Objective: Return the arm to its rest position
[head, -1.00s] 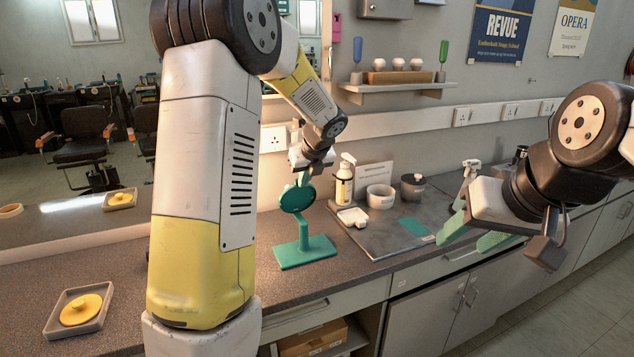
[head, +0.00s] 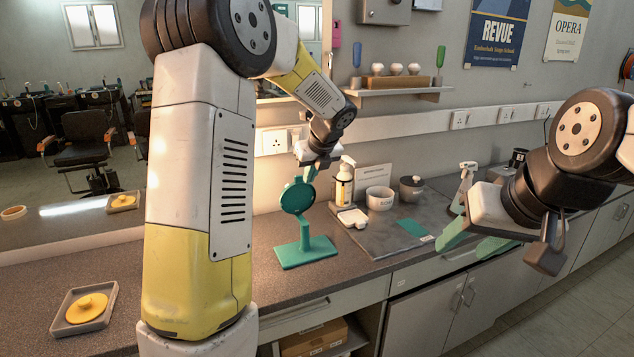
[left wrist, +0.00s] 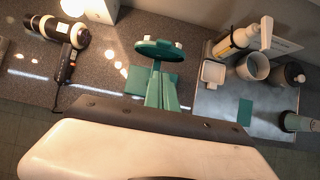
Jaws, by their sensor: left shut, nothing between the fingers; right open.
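My left gripper (head: 309,174) is shut and empty, just above the round head of a green mirror stand (head: 304,252). I cannot tell whether its tips touch the head. The stand is upright on the counter. In the left wrist view my green fingers (left wrist: 161,92) lie together, with the stand's round head (left wrist: 158,50) just beyond their tips. My left arm rises tall in front of the counter and hides part of it. My right gripper (head: 474,240) is open and empty, in front of the counter's right part.
A grey mat (head: 375,243) holds a pump bottle (head: 344,186), a white cup (head: 380,198), a dark lidded pot (head: 411,189) and a soap dish (head: 352,217). A grey tray with a yellow lid (head: 86,306) sits at left. A hair dryer (left wrist: 55,30) shows in the left wrist view. A shelf (head: 400,93) juts from the wall.

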